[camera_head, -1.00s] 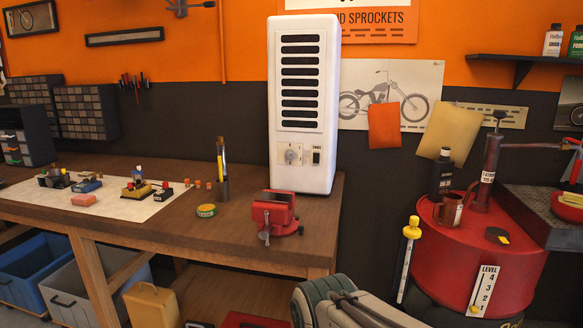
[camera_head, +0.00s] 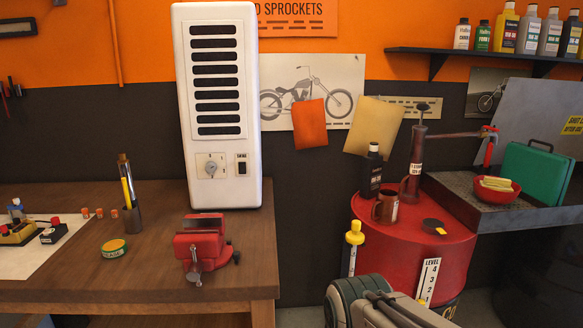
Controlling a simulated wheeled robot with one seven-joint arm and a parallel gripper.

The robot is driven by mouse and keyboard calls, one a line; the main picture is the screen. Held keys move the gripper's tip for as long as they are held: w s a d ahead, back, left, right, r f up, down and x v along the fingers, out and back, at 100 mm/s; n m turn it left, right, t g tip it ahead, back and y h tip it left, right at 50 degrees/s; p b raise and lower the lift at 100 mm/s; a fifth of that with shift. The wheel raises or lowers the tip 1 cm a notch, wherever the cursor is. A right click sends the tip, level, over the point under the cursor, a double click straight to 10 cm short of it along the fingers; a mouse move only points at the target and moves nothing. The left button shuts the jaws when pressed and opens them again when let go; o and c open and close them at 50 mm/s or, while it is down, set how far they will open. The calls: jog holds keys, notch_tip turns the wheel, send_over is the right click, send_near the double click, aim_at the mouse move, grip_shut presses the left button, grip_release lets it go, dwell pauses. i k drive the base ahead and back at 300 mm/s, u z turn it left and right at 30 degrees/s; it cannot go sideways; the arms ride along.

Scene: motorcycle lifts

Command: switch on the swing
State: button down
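A tall white unit with a column of dark slots (camera_head: 217,100) stands on the wooden workbench, against the wall. On the lower part of its front is a round knob on a pale plate (camera_head: 210,167). Right of the knob is a small dark rocker switch (camera_head: 241,168) with a tiny label above it that seems to read "SWING". The switch is too small to tell which side is pressed. Part of my arm shows at the bottom, right of the bench. My gripper is not in view.
A red vise (camera_head: 203,245) sits on the bench (camera_head: 160,262) in front of the unit. A pen holder (camera_head: 132,218) and a round tin (camera_head: 112,248) stand left. A red drum (camera_head: 440,240) with a pump, mug and bottle stands right of the bench.

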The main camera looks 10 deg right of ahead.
aim_at(242, 165)
jog(key=z, duration=0.3)
jog(key=i, duration=1.35)
jog(key=u, duration=0.8)
